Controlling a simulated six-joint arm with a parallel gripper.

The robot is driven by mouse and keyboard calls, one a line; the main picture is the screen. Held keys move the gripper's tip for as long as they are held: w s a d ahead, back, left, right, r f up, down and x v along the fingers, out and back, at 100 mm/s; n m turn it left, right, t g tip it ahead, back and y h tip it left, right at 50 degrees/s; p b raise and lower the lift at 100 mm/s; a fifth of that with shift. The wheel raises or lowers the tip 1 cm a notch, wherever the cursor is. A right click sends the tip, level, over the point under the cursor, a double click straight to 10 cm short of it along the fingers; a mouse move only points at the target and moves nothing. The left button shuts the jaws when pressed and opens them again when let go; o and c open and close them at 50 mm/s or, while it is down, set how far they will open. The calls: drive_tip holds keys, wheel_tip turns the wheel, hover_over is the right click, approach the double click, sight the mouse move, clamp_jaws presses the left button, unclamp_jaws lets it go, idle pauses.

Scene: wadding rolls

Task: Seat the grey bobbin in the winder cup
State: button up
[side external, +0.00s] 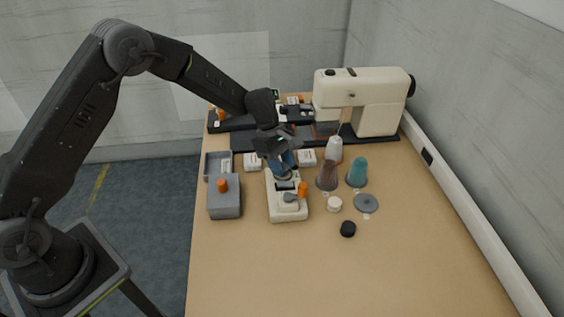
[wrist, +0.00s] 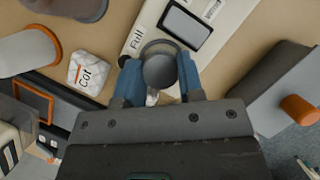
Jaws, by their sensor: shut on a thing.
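My gripper (side external: 284,166) is shut on the grey bobbin (wrist: 160,71), its two blue fingers on either side of it in the wrist view. The bobbin points down at the far end of the cream winder (side external: 288,209). The winder also shows in the wrist view (wrist: 228,22), with a dark screen and a "Full" label. The dark rim of the winder cup (wrist: 149,45) shows as a ring around the bobbin's far side. I cannot tell whether the bobbin is inside the cup or just above it. In the side view the fingers mostly hide the bobbin.
A grey box (side external: 224,207) with an orange knob stands left of the winder, near a grey tray (side external: 207,168). Small white boxes (wrist: 88,73) lie close behind. Brown (side external: 327,178) and teal (side external: 357,174) cones stand right; a sewing machine (side external: 375,105) is behind. The front table is clear.

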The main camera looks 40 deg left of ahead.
drive_tip(key=shift+f, duration=0.25)
drive_tip(key=o, duration=1)
drive_tip(key=shift+o, duration=0.3)
drive_tip(key=o, duration=0.4)
drive_tip(key=shift+r, duration=4)
